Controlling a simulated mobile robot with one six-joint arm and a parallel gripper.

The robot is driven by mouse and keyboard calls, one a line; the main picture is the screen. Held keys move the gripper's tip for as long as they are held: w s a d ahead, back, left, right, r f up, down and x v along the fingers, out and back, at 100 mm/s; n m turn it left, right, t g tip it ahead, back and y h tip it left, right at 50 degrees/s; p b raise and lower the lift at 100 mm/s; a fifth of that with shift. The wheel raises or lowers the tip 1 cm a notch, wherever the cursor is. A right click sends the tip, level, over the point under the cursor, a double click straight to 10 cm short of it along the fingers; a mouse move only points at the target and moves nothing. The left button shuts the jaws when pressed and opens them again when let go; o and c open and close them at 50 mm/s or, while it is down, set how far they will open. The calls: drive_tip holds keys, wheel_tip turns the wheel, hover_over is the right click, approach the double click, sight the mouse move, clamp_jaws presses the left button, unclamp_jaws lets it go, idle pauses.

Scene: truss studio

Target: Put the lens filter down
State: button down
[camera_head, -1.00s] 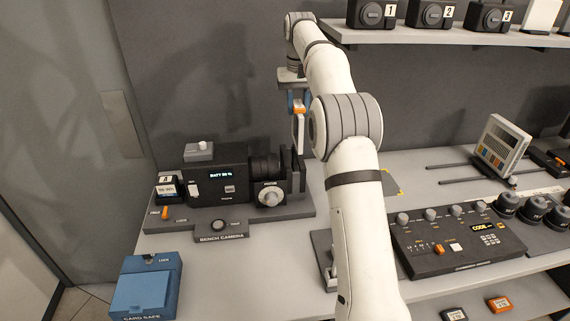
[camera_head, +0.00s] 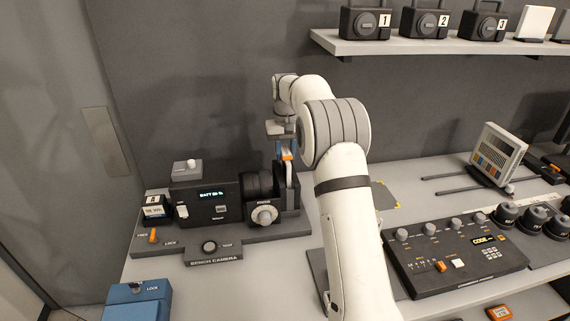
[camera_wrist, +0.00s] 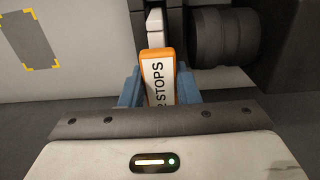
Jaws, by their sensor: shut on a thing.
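The lens filter shows in the wrist view as an orange-edged tab (camera_wrist: 158,75) with a white label reading "2 STOPS". My gripper (camera_wrist: 158,92) has its blue fingers shut on either side of this tab. In the head view the orange tab (camera_head: 287,154) hangs below my wrist, beside the front of the bench camera (camera_head: 207,202). The dark lens (camera_wrist: 224,36) is just right of the tab in the wrist view. The filter's lower part is hidden, and I cannot tell whether it touches the camera's front holder.
A grey patch with yellow corner marks (camera_head: 384,195) lies bare on the bench, right of the camera. A control panel (camera_head: 455,250) stands in front of it. A shelf (camera_head: 430,46) with numbered black units is above. A blue card safe (camera_head: 137,303) is at lower left.

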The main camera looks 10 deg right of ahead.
sight(285, 168)
drive_tip(key=shift+f+p, duration=0.3)
drive_tip(key=shift+f, duration=2)
drive_tip(key=shift+f, duration=0.25)
drive_tip(key=c, duration=1.1)
unclamp_jaws()
drive_tip(key=shift+s, duration=0.1)
drive_tip(key=shift+f, duration=0.15)
